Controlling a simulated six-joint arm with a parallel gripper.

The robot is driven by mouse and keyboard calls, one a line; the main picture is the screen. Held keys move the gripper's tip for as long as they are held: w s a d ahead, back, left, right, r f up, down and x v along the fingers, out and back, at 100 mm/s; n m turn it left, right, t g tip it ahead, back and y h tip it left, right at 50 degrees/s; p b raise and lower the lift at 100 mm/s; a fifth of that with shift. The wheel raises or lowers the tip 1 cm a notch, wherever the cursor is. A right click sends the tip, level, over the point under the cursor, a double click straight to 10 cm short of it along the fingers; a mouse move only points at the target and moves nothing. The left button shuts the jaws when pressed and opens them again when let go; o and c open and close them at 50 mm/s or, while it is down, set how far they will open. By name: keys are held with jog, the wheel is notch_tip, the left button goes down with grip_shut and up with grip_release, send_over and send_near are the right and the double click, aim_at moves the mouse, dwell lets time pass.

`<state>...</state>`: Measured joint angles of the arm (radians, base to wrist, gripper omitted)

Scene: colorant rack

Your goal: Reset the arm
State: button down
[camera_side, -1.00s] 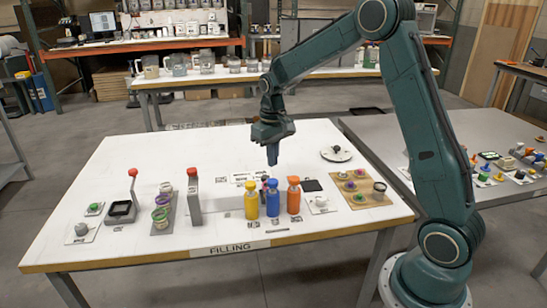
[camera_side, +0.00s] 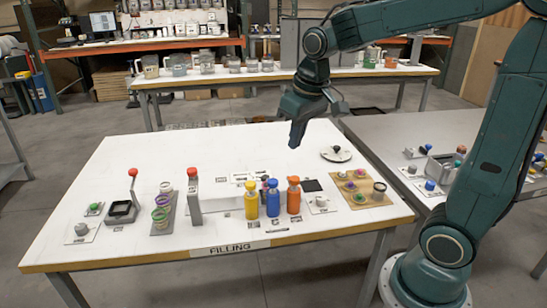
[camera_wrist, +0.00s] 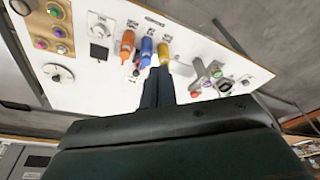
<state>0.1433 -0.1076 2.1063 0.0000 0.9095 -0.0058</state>
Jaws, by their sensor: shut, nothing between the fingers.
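My gripper (camera_side: 296,140) hangs above the back right part of the white filling table (camera_side: 120,170), with its fingers together and nothing between them. In the wrist view my gripper (camera_wrist: 158,78) shows as dark closed fingers pointing toward the table. Three colorant bottles stand in a row near the table's front: yellow (camera_side: 251,201), blue (camera_side: 272,199) and orange (camera_side: 293,197). In the wrist view the orange (camera_wrist: 127,44), blue (camera_wrist: 147,48) and yellow (camera_wrist: 164,52) bottles lie past the fingertips. My gripper is apart from all of them.
Left of the bottles stand red-knobbed lever devices (camera_side: 194,190) and a holder with stacked round containers (camera_side: 160,214). A wooden board with small pots (camera_side: 360,188) and a round plate with a dark knob (camera_side: 336,154) are at right. A grey table (camera_side: 390,135) adjoins. The back left tabletop is clear.

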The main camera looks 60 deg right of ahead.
jog(key=s+a+t, duration=0.1)
jog(key=s+a, duration=0.1)
jog(key=s, duration=0.5)
jog(key=s+a+r+n+t, duration=0.1)
jog(key=s+a+t, duration=0.1)
jog(key=s, duration=0.6)
jog(key=shift+a+r+n, duration=0.25)
jog(key=shift+a+n, duration=0.05)
jog(key=shift+a, duration=0.05)
